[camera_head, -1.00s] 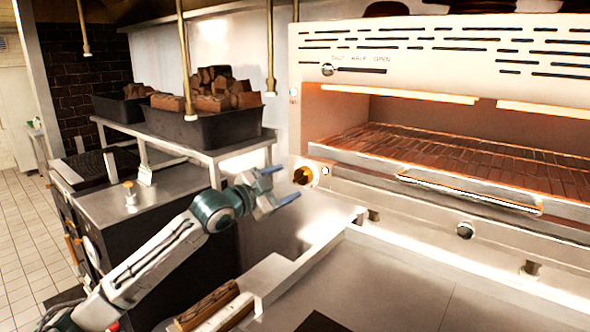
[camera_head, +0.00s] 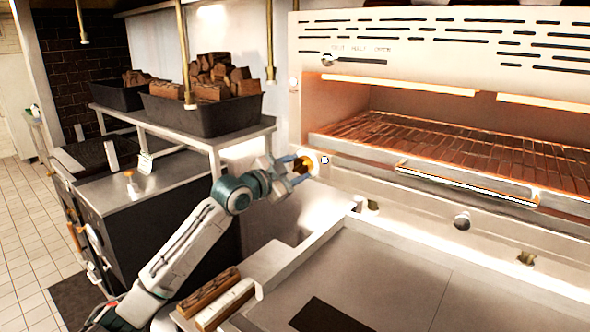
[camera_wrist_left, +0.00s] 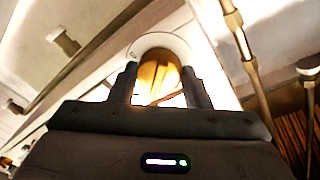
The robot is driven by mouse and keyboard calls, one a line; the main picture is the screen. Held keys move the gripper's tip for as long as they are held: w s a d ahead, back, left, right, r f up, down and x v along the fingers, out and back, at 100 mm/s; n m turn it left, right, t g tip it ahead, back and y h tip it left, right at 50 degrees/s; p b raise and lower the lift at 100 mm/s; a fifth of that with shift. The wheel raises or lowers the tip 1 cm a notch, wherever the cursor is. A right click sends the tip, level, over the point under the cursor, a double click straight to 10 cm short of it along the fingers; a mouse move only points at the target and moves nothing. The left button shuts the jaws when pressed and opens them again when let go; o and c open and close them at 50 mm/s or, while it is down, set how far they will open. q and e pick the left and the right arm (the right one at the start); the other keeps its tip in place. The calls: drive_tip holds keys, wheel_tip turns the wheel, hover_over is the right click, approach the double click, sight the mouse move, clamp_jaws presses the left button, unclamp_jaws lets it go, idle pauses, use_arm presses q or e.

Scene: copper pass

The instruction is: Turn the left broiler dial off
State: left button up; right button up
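The left broiler dial is a brass knob (camera_head: 303,164) on a pale round plate, at the left end of the broiler front. In the left wrist view the knob (camera_wrist_left: 159,76) is straight ahead, with a raised grip bar across its face. My left gripper (camera_head: 296,171) is open, its blue fingertips at the dial. In the left wrist view the dark fingers (camera_wrist_left: 158,86) stand on either side of the knob. I cannot tell whether they touch it. My right gripper is not in view.
The broiler (camera_head: 440,50) has a glowing rack (camera_head: 470,150) and a front handle (camera_head: 465,184). Another knob (camera_head: 462,222) sits lower right. A black bin (camera_head: 205,115) of wood chunks stands on a shelf behind my left arm. A flat steel top (camera_head: 400,275) lies in front.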

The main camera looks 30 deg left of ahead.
use_arm(q)
drive_tip(key=shift+c, duration=1.2)
drive_tip(key=shift+n, duration=0.3)
drive_tip(key=n, duration=0.3)
drive_tip(key=shift+f+n, duration=0.1)
drive_tip(key=shift+n, duration=0.2)
drive_tip(key=n+t+p, duration=0.1)
drive_tip(key=n, duration=0.1)
drive_tip(key=shift+d+n, duration=0.1)
drive_tip(key=shift+n, duration=0.2)
drive_tip(key=shift+n+p, duration=0.7)
drive_tip(key=shift+n, duration=1)
drive_tip(key=shift+d, duration=0.1)
